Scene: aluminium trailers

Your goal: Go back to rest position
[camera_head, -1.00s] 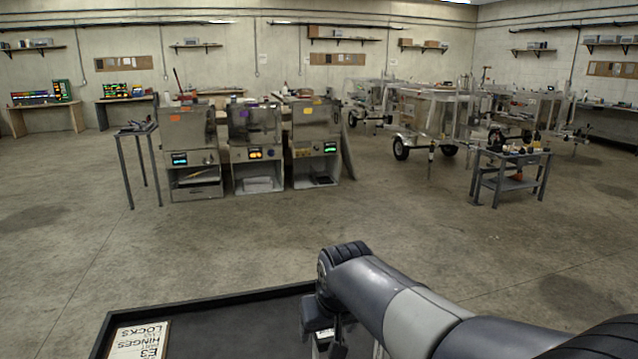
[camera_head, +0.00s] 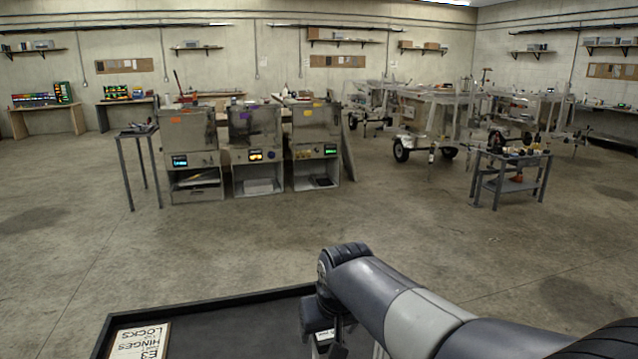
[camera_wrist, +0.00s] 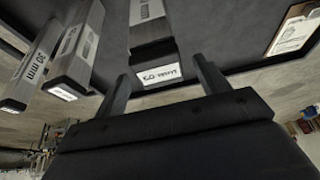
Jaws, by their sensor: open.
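My gripper (camera_wrist: 163,72) is open in the wrist view, its two dark fingers spread apart. A dark block-shaped bar (camera_wrist: 152,50) with a white end label shows between and beyond the fingertips; I cannot tell whether they touch it. Two greyer bars (camera_wrist: 75,62) and (camera_wrist: 40,62) lie to the left, one marked 30 mm. In the head view my arm reaches from the lower right, bent down over a black tray (camera_head: 235,312).
Open concrete floor (camera_head: 250,245) lies beyond the tray. Three metal cabinets (camera_head: 255,150), a grey cart (camera_head: 510,180) and aluminium trailers (camera_head: 430,115) stand farther back.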

